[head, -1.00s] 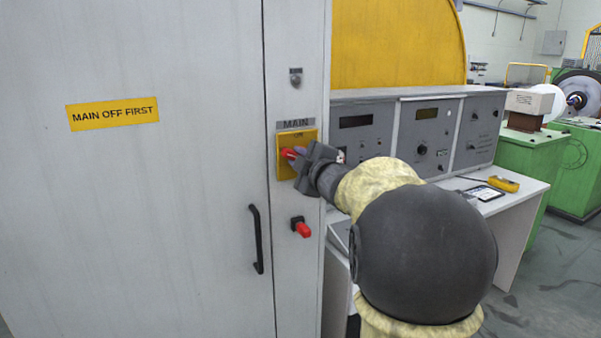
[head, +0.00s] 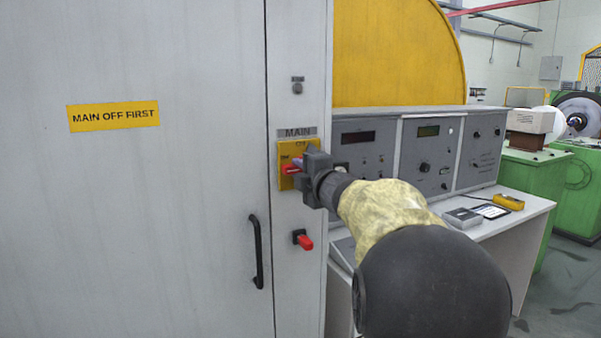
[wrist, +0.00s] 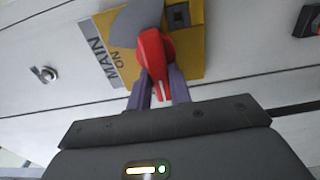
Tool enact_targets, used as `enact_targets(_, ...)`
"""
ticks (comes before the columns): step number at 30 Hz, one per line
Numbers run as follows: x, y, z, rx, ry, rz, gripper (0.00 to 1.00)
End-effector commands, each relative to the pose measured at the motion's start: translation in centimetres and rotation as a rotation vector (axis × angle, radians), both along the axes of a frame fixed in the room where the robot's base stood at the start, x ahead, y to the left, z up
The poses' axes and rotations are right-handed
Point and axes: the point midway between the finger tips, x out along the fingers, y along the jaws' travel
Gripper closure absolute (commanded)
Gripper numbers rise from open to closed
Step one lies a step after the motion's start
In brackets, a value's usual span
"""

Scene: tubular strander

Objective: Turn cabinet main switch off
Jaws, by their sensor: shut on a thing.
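The cabinet main switch has a red handle (head: 291,170) on a yellow plate (head: 284,152) below a MAIN label (head: 297,132). An ON mark shows at the plate's top. My gripper (head: 300,166) is at the switch from the right and partly hides the plate. In the wrist view the two purplish fingers (wrist: 161,92) are closed on either side of the red handle (wrist: 155,52). The handle lies roughly crosswise to the direction of the ON mark. Its tip is between the fingers.
A small lock (head: 297,86) is above. A grey control console (head: 425,150) and desk stand close on the right, beside my arm.

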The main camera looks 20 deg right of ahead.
Motion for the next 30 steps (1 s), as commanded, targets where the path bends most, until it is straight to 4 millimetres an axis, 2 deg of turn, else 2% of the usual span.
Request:
enact_targets(4,0.0,0.0,-0.1,-0.003,0.003,0.0,1.0)
enact_targets(5,0.0,0.0,-0.1,-0.002,0.003,0.0,0.74)
enact_targets(7,0.0,0.0,-0.1,-0.002,0.003,0.0,0.6)
enact_targets(8,0.0,0.0,-0.1,-0.002,0.003,0.0,0.58)
enact_targets(16,0.0,0.0,-0.1,0.0,0.001,0.0,0.58)
enact_targets(20,-0.7,-0.1,-0.1,0.0,0.001,-0.001,0.58)
enact_targets(26,-3.5,-0.2,-0.1,0.0,0.0,-0.002,0.58)
enact_targets(30,-6.4,-0.2,-0.1,-0.001,0.0,-0.002,0.58)
